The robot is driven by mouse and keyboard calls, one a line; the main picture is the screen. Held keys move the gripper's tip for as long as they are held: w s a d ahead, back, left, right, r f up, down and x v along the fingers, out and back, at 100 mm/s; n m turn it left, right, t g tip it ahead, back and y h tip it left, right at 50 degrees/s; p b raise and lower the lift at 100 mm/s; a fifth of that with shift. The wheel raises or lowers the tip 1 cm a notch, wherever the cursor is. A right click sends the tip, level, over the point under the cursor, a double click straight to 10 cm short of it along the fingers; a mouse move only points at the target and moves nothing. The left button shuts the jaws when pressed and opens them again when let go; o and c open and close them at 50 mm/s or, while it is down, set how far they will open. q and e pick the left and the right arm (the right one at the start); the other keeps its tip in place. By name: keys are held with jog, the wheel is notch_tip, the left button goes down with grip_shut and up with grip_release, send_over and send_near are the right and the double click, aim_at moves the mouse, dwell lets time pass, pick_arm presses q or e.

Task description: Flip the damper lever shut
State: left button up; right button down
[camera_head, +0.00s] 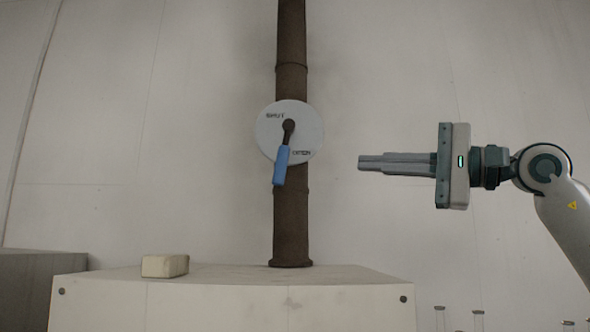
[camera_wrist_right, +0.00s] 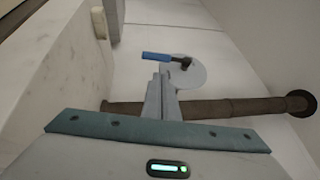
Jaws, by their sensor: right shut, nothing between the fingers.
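The damper lever (camera_head: 281,160) has a blue handle and a dark hub. It hangs down from the middle of a round pale plate (camera_head: 308,130) on a brown vertical pipe (camera_head: 291,225), tilted slightly left at its lower end. The plate has dark lettering at upper left and lower right, too small to read surely. My right gripper (camera_head: 360,163) is shut and empty, pointing left, to the right of the plate and apart from it. In the right wrist view the lever (camera_wrist_right: 160,56) and plate (camera_wrist_right: 190,72) lie beyond the fingertips (camera_wrist_right: 163,70). My left gripper is not in view.
The pipe stands on a pale box-like cabinet (camera_head: 230,300). A small cream block (camera_head: 165,266) lies on its top at the left. Glass tubes (camera_head: 478,320) stand at the lower right. The space between my right gripper and the plate is clear.

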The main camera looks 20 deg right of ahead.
aim_at(284, 151)
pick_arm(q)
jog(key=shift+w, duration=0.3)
pick_arm(e)
jog(key=shift+r, duration=0.15)
